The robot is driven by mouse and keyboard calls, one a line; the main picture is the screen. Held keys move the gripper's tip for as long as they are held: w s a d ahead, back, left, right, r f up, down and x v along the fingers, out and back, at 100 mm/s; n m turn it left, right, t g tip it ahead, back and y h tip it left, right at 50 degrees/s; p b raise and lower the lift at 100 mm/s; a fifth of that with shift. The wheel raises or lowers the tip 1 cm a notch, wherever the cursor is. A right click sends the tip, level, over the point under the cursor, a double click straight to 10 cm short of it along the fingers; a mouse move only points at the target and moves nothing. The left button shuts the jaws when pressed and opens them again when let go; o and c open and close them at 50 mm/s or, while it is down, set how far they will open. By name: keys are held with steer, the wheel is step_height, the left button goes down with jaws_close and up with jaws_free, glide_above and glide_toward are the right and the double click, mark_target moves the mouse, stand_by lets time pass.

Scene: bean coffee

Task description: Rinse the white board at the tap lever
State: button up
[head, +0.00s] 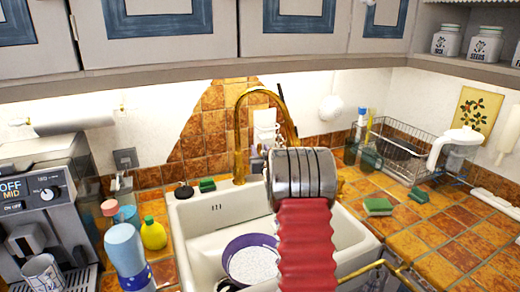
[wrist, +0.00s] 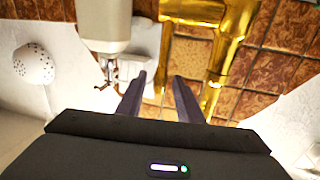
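The gold tap (head: 240,138) rises at the back of the white sink (head: 207,211) and arches over to the right. In the wrist view its gold pipes (wrist: 225,50) stand beyond my fingertips; I cannot tell which part is the lever. My gripper (wrist: 158,78) has its two dark fingers apart with nothing held between them. In the head view my arm and wrist hide most of the gripper. A purple-rimmed bowl (head: 237,243) sits in the sink with a white speckled inside. I cannot pick out a white board for certain.
A coffee machine (head: 40,205), a blue-white bottle (head: 125,250) and a yellow bottle (head: 153,233) stand left of the sink. A green sponge (head: 378,206) and a wire rack (head: 400,150) are on the right counter. Cabinets (head: 155,25) hang above. The tiled counter at right is mostly clear.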

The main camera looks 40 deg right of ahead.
steer(key=shift+x, duration=0.9)
steer(key=shift+c, duration=0.2)
jaws_close()
